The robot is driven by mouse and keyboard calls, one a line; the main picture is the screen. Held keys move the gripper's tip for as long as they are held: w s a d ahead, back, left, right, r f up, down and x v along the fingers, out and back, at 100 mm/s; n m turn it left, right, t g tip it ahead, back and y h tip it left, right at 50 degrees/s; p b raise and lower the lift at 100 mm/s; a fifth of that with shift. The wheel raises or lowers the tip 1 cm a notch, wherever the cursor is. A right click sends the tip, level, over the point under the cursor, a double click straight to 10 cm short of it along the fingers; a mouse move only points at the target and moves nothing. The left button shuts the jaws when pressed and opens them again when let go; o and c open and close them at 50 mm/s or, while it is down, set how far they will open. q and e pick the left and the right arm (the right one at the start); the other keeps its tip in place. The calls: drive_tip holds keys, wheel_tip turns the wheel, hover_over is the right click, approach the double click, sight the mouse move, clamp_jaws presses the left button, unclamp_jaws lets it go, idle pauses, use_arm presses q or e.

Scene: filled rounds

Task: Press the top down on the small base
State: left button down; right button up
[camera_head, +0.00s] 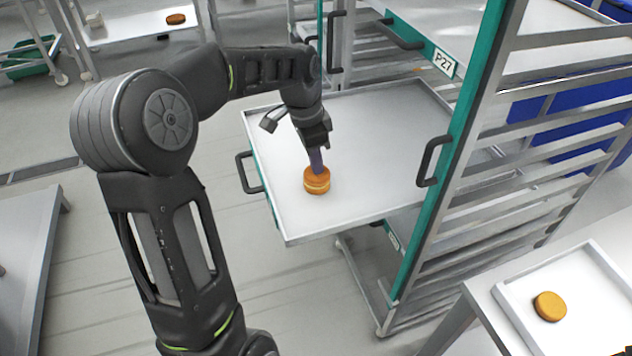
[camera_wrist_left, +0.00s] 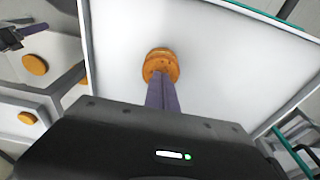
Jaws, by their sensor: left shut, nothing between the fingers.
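A small round orange-brown filled round (camera_head: 317,181) sits on the white pulled-out tray (camera_head: 375,130) of the rack. A pale band shows between its top and its base. It also shows in the left wrist view (camera_wrist_left: 161,60). My left gripper (camera_head: 316,165) is shut with nothing between its purple fingers. The fingers point down with their tips at the top of the round, seemingly touching it. In the left wrist view the fingertips (camera_wrist_left: 158,76) cover part of the round's top.
The tray sticks out of a green-and-grey rack (camera_head: 455,150) labelled P27. Another orange-brown round (camera_head: 550,306) lies on a white tray at the lower right. A far table (camera_head: 130,25) holds a brown round (camera_head: 176,19). The rest of the pulled-out tray is clear.

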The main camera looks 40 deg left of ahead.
use_arm(q)
wheel_tip(320, 180, up, 8)
drive_tip(key=p, duration=0.6)
idle(0.5)
idle(0.5)
